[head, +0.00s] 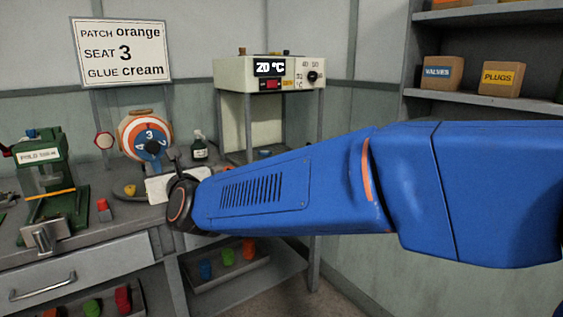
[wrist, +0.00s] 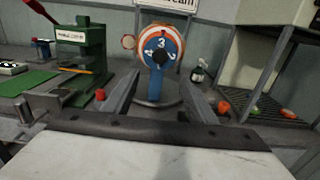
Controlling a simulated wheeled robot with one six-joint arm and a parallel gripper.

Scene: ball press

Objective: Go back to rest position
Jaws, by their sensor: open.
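My gripper (wrist: 160,92) is open in the wrist view, its two fingers apart with nothing between them. Beyond the fingers stands an orange, white and blue numbered disc (wrist: 158,32) on a blue stand, with 3 at its top; it also shows in the head view (head: 147,128). In the head view my blue arm reaches left across the picture to the bench. The fingers are hard to make out there, beside a pale plate.
A green press (head: 40,165) stands on the bench (head: 88,240) at left. A cream heater box (head: 240,72) reading 20 °C sits on a rack. A lower tray (head: 212,278) holds coloured pieces. Cardboard boxes (head: 443,73) are on the right shelf. A sign (head: 122,50) hangs behind.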

